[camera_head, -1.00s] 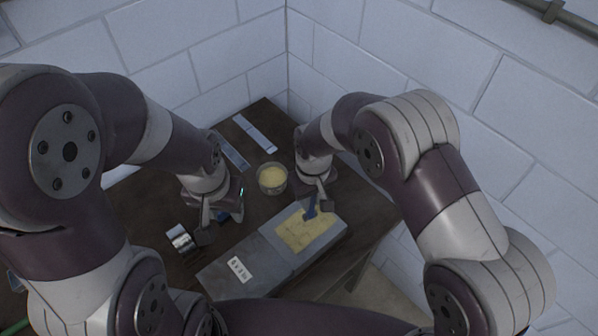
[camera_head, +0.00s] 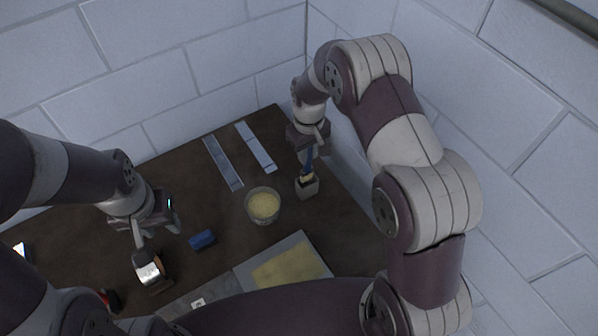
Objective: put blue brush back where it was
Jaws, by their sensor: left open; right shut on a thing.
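The blue brush (camera_head: 309,160) is upright in my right gripper (camera_head: 310,147), which is shut on its handle. The brush's lower end is at the top of a small pale open box (camera_head: 308,188) on the table near the right wall. I cannot tell how far the bristles are inside it. My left gripper (camera_head: 149,258) is open over the left part of the table, close to a shiny metal roll (camera_head: 148,272). I cannot tell whether it touches the roll.
A bowl of yellow matter (camera_head: 263,206) stands left of the box. Two pale strips (camera_head: 222,162) (camera_head: 256,147) lie behind it. A blue block (camera_head: 203,240) lies left of the bowl. A grey board with a yellow patch (camera_head: 290,268) lies in front. Walls close the back and right.

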